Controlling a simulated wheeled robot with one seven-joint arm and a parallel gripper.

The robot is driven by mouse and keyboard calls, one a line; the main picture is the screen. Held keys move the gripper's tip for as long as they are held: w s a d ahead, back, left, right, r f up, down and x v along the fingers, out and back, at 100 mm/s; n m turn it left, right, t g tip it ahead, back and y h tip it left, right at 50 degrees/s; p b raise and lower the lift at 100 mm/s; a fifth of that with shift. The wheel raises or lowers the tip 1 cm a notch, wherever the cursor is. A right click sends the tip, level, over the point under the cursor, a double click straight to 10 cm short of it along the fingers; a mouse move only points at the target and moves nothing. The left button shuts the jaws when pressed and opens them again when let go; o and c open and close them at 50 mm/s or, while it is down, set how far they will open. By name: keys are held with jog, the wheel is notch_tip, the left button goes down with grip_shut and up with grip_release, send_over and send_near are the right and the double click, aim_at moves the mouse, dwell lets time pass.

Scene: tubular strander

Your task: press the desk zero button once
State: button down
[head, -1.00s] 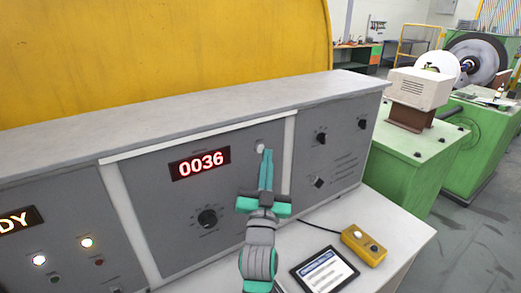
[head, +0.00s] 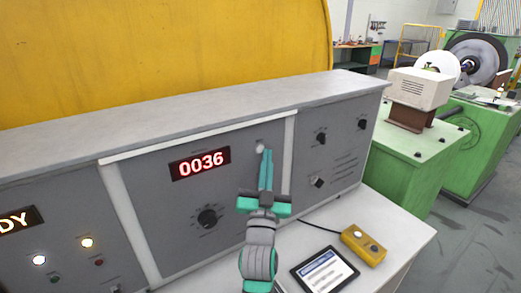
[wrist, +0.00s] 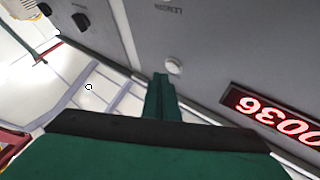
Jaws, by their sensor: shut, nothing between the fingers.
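The desk zero button appears to be the small pale round button (head: 260,148) on the grey desk panel, right of the red counter display (head: 200,163) reading 0036. In the wrist view the button (wrist: 173,66) sits just beyond the fingertips, under a partly legible label. My gripper (head: 266,152) is shut and empty, its teal fingers pointing up at the panel just below and right of the button. In the wrist view the fingertips (wrist: 160,77) are close to the button; I cannot tell whether they touch it.
A dark rotary knob (head: 207,217) is below the display. More knobs (head: 320,137) are on the right panel. A tablet (head: 324,270) and a yellow button box (head: 363,245) lie on the desk shelf. Green machinery (head: 405,165) stands to the right.

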jog(key=shift+w+a, duration=0.1)
jog(key=shift+w+a, duration=0.1)
jog(key=shift+w, duration=0.15)
jog(key=shift+w+a, duration=0.25)
jog(key=shift+w, duration=0.05)
dwell(1.0)
jog(key=shift+s+d, duration=0.1)
jog(key=shift+s, duration=0.05)
jog(key=shift+s+d, duration=0.35)
jog(key=shift+s, duration=0.15)
dwell(0.4)
jog(key=shift+s+d, duration=0.75)
jog(key=shift+s, duration=0.3)
jog(key=shift+s+d, duration=0.75)
jog(key=shift+s, duration=0.25)
